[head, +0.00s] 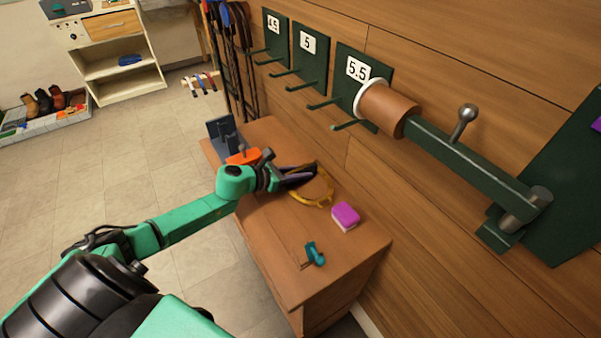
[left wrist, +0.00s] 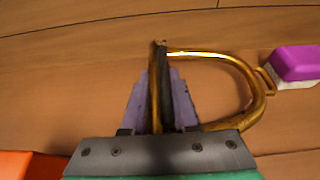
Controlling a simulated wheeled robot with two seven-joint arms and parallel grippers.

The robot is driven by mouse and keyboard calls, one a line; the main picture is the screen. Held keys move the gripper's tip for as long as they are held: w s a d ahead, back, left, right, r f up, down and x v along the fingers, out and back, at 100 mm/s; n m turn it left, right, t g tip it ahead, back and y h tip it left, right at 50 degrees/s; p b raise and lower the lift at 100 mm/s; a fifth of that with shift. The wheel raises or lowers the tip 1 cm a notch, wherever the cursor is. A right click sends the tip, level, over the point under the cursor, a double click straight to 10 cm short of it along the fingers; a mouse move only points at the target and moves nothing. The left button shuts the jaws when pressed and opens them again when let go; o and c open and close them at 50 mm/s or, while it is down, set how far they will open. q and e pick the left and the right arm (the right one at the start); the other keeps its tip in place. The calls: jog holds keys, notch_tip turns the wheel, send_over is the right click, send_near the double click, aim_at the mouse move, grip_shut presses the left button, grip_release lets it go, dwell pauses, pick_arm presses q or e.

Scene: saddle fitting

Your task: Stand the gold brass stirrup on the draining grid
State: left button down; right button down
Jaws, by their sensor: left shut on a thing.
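The gold brass stirrup (head: 331,188) is an open ring above or on the wooden bench, right of my left gripper (head: 306,174). In the left wrist view, my left gripper (left wrist: 161,90) has its purple-padded fingers closed on one straight side of the stirrup (left wrist: 262,85), with the curved part reaching right. I cannot tell whether the stirrup touches the bench top. A low grey tray or grid (head: 75,112) with boots and shoes lies on the floor at far left; whether it is the draining grid is unclear. My right gripper is not in view.
On the wooden bench (head: 262,222) are a magenta-and-white block (head: 345,216), a teal item (head: 315,254), an orange item (head: 243,157) and a dark upright holder (head: 222,135). A green wall arm with a brown roller (head: 388,107) juts out above. Open tiled floor lies left.

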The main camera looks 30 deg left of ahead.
pick_arm(q)
jog(key=shift+f, duration=0.15)
jog(key=c, duration=0.7)
grip_release()
